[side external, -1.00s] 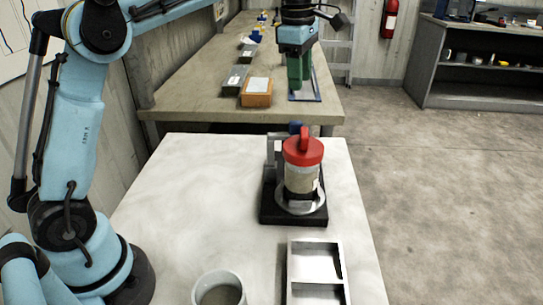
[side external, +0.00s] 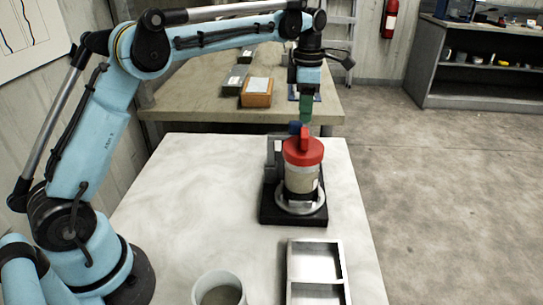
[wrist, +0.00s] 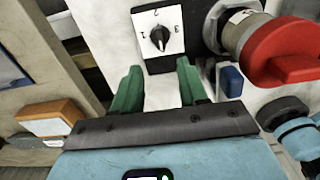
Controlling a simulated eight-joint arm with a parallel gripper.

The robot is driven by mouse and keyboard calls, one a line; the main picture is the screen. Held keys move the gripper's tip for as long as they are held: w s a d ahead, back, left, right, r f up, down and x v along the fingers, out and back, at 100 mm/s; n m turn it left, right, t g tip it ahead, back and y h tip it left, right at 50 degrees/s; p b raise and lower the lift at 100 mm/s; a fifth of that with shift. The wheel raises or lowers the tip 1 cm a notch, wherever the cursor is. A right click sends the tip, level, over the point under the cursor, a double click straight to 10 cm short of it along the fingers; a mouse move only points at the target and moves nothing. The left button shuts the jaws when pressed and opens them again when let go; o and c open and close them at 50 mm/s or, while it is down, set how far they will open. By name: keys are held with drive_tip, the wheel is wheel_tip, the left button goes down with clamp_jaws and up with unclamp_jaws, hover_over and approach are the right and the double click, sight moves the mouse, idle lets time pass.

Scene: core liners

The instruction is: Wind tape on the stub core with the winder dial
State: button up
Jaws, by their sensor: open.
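My gripper (side external: 304,108) is open and points down behind the winder. Its two green fingers, with an empty gap between them (wrist: 158,92), show in the wrist view. The winder dial (wrist: 159,38) is a black knob on a white plate with numerals, ahead of the fingertips and apart from them; its exact pointing is hard to tell. It is hidden in the side view. A pale core (side external: 301,180) with a red cap (side external: 303,152) stands upright on the black winder base (side external: 293,217). The cap also shows at right in the wrist view (wrist: 285,50).
A small blue part (side external: 295,128) sits behind the cap. A metal tray with two compartments (side external: 316,284) and a white cup (side external: 219,284) stand at the front. An orange box (side external: 257,92) is on the back bench. The white table's left side is clear.

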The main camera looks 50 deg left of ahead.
wheel_tip(320, 180, down, 11)
drive_tip(key=shift+f, duration=0.15)
idle(0.4)
clamp_jaws()
